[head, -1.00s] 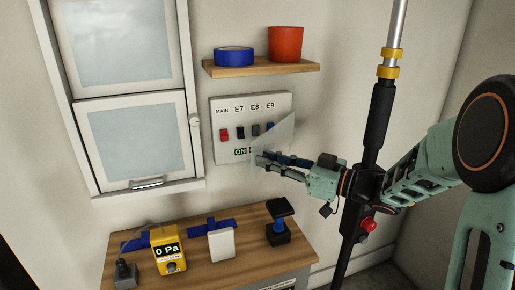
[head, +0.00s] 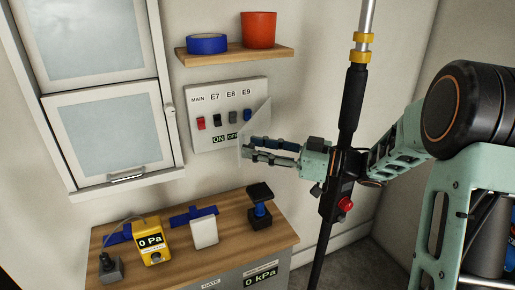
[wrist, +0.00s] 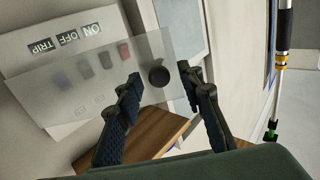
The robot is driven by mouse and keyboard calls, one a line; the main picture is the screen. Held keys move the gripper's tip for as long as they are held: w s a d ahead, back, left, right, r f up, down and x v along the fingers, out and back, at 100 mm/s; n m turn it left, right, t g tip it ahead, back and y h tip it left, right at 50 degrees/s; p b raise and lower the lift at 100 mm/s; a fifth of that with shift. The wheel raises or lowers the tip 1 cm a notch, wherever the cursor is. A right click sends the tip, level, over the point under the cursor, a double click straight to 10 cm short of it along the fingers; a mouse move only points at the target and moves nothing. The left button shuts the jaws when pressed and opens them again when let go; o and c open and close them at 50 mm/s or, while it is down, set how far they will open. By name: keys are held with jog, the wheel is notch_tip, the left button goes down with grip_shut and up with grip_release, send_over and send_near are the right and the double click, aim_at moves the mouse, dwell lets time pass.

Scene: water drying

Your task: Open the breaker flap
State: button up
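The breaker flap (head: 258,118) is a clear sheet standing out at an angle from the right side of the white breaker panel (head: 258,84). In the wrist view, the flap (wrist: 118,82) lies across the view, with switches showing dimly through it. A round black knob (wrist: 159,76) sits near the flap's edge. My gripper (head: 249,148) is at the flap's lower right. Its two fingers are apart, with the knob between the fingertips in the wrist view. I cannot tell whether they touch it.
Red (head: 201,123), black, grey and blue switches line the panel. Above is a shelf (head: 235,54) with blue tape and an orange pot. Below, a wooden table (head: 180,247) holds a yellow gauge (head: 151,240) and other devices. A white cabinet (head: 112,135) is left.

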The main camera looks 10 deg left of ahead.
jog(key=v, duration=1.2)
